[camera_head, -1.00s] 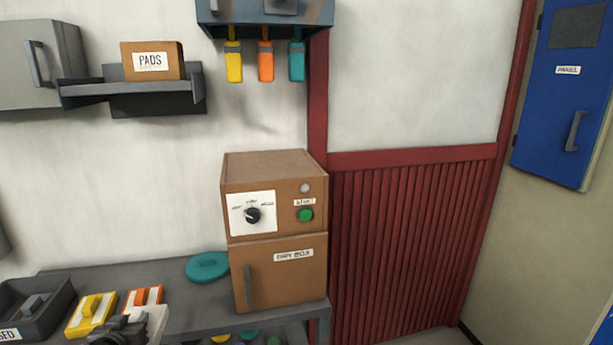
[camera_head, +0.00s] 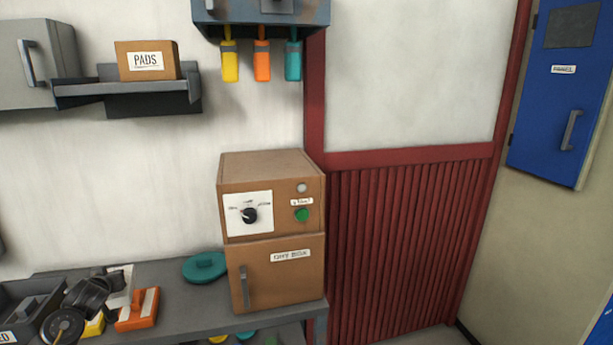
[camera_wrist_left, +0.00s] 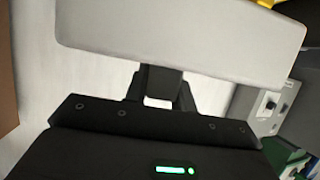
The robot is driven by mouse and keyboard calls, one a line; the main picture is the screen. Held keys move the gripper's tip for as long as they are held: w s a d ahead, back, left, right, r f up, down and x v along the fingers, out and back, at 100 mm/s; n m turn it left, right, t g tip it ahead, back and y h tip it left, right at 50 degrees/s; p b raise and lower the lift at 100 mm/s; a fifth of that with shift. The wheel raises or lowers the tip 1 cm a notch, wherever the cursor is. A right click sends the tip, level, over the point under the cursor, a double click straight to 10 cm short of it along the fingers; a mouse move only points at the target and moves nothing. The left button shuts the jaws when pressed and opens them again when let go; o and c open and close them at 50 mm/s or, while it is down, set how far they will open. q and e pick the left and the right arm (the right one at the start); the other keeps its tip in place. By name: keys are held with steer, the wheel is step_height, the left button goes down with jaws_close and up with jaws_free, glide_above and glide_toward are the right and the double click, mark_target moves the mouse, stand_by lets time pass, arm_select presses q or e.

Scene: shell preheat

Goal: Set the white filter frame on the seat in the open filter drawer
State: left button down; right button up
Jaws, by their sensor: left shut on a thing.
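My left gripper (camera_head: 108,280) is shut on the white filter frame (camera_head: 121,286), above the bench at lower left in the head view. The frame is partly hidden by the gripper. In the left wrist view the frame (camera_wrist_left: 180,30) is a pale, wide block across the jaws (camera_wrist_left: 160,82). It appears clear of the bench, though the gap is hard to judge. I cannot make out the open filter drawer or its seat in either view. My right gripper is not in view.
An orange piece (camera_head: 138,310) and a partly hidden yellow piece (camera_head: 94,326) lie on the bench (camera_head: 195,318), beside a dark tray (camera_head: 18,292) with a label ending in "ED". A teal lid (camera_head: 204,267) lies left of the brown dry box (camera_head: 276,275).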

mark_target(129, 303)
arm_select(q)
steer(key=s+a+f, duration=0.1)
steer(key=s+f, duration=0.3)
steer(key=s, duration=0.7)
steer(key=w+d, duration=0.1)
steer(key=d, duration=0.3)
steer(key=w+d+r+m+t+h, duration=0.1)
steer(key=w+d, duration=0.1)
steer(key=d, duration=0.1)
steer(key=w+d+h, duration=0.1)
steer(key=d, duration=0.3)
steer(key=shift+w+d+r+m, duration=0.3)
steer(key=shift+w+r+m, duration=0.05)
steer(key=shift+w+m, duration=0.05)
steer(key=w+d+r+m+t+h, duration=0.1)
steer(key=d+r, duration=0.2)
steer(key=d, duration=0.4)
steer(key=w+d+r+m+h, duration=0.1)
steer(key=d+r+h, duration=0.1)
steer(key=d, duration=0.5)
steer(key=s+d+r+m+h+b, duration=0.1)
steer(key=s+d+r, duration=0.2)
steer(key=d+r, duration=0.2)
steer(key=s+d+r+m+h+b, duration=0.1)
steer(key=s+d+r, duration=0.3)
steer(key=d, duration=0.6)
step_height(129, 303, up, 2)
steer(key=shift+s+d+r+b, duration=0.2)
steer(key=shift+d+b, duration=0.2)
steer(key=shift+b, duration=0.2)
